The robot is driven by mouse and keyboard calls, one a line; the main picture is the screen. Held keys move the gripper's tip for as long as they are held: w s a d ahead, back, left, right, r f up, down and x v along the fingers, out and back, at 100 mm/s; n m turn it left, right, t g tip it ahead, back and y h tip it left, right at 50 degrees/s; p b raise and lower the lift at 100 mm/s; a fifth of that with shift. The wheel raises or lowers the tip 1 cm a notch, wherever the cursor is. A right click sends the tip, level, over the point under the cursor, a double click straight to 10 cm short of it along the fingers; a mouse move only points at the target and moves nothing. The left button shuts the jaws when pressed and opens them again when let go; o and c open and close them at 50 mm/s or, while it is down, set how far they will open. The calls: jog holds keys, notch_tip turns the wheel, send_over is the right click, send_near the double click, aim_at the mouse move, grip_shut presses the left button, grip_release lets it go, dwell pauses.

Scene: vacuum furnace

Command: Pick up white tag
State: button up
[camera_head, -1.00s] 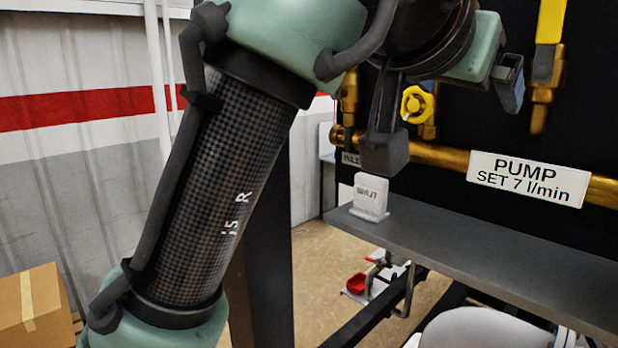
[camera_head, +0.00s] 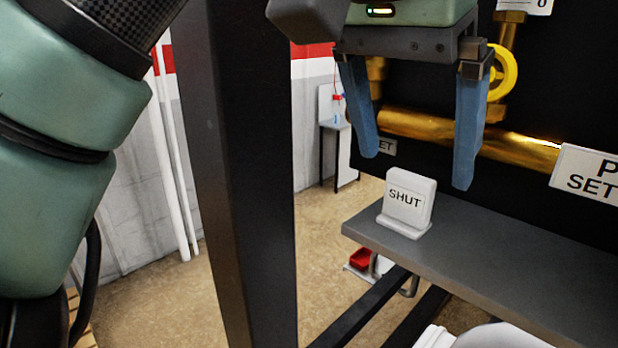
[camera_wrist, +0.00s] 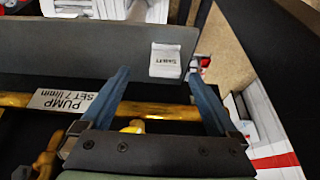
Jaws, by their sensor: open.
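The white tag (camera_head: 408,200), marked "SHUT", stands upright on its small base near the left end of a grey shelf (camera_head: 500,245). In the wrist view the tag (camera_wrist: 166,59) lies beyond the fingertips, nearer the right finger. My gripper (camera_head: 417,172) has two blue fingers, spread apart and pointing down. In the head view it hangs above the tag, with a finger to either side, and nothing is between the fingers. The gripper (camera_wrist: 160,78) also shows in the wrist view, apart from the tag.
A brass pipe (camera_head: 430,128) and a yellow ring handle (camera_head: 503,73) are behind my gripper. A white pump sign (camera_head: 590,175) is at the right. A black post (camera_head: 235,170) stands left of the shelf. The shelf right of the tag is clear.

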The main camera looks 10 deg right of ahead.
aim_at(407, 180)
jog(key=shift+w+d+f, duration=0.25)
jog(key=shift+w+f, duration=0.8)
jog(key=shift+w, duration=0.15)
jog(key=x, duration=0.5)
jog(key=shift+s, duration=0.35)
jog(key=shift+w+f, duration=0.15)
jog(key=shift+s, duration=0.35)
jog(key=c, duration=0.4)
jog(key=shift+w, duration=0.1)
jog(key=c, duration=1)
